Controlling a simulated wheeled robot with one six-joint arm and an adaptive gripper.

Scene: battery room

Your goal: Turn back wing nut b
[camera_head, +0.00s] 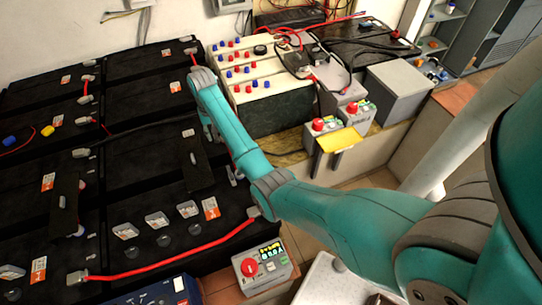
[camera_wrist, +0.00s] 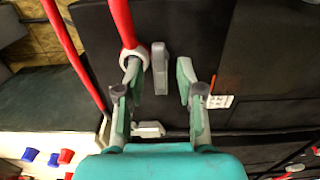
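A grey upright piece (camera_wrist: 160,68), which looks like a wing nut on a black battery top, stands between my fingers in the wrist view. No letter shows, so I cannot tell whether it is wing nut b. My gripper (camera_wrist: 158,82) is open around it, with a visible gap on both sides. A grey ring lug (camera_wrist: 133,56) on a red cable (camera_wrist: 121,22) lies just left of the piece, by my left finger. In the head view my forearm hides most of the gripper and this spot.
A second grey terminal piece (camera_wrist: 148,129) lies nearer my palm. Black batteries (camera_head: 145,93) with clear caps and red cables fill the left. White-topped cells (camera_head: 250,72) with red and blue caps, and a grey box (camera_head: 398,90), stand to the right.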

